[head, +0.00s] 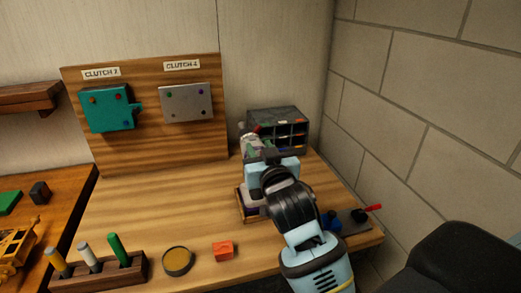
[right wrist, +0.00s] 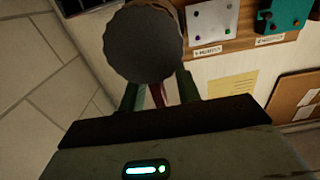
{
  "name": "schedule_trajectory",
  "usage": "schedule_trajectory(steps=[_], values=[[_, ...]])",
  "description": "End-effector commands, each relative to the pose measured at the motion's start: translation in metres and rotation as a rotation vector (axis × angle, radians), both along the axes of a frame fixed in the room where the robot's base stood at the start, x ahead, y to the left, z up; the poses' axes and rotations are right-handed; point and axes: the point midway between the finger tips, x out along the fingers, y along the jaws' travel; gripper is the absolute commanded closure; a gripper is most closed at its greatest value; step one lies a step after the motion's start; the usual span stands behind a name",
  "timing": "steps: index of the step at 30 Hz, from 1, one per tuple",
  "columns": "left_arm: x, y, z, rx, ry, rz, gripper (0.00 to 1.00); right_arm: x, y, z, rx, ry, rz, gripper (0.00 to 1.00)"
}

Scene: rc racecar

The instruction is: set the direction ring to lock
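My right gripper (head: 256,150) reaches over the right part of the workbench. In the right wrist view its two green fingers (right wrist: 158,92) stand apart, with something dark red between them. Their tips are hidden behind a large dark grey disc with a scalloped edge (right wrist: 142,43), which may be the end of a tool. In the head view a pale grey upright part (head: 247,140) shows beside the gripper, above a wooden holder (head: 241,205) mostly hidden by my arm. I cannot make out the direction ring or its setting, nor whether the fingers touch anything. My left gripper is out of view.
A dark drawer organizer (head: 290,122) stands behind the gripper, near the block wall. A board (head: 150,145) holds a teal box (head: 108,108) and a grey plate (head: 186,103). An orange block (head: 223,251), a round tin (head: 178,261) and a peg rack (head: 105,274) line the front. The bench's middle is clear.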

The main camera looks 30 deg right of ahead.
Motion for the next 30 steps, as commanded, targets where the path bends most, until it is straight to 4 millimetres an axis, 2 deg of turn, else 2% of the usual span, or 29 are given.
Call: schedule_trajectory(steps=[15,21,30], values=[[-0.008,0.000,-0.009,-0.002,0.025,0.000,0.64,-0.065,0.016,-0.002,0.001,0.003,0.001,0.67],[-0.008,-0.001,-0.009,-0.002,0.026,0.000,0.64,-0.074,0.018,-0.001,0.001,0.003,0.000,0.67],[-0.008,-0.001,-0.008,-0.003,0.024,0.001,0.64,-0.074,0.018,-0.001,0.000,0.001,0.000,0.67]])
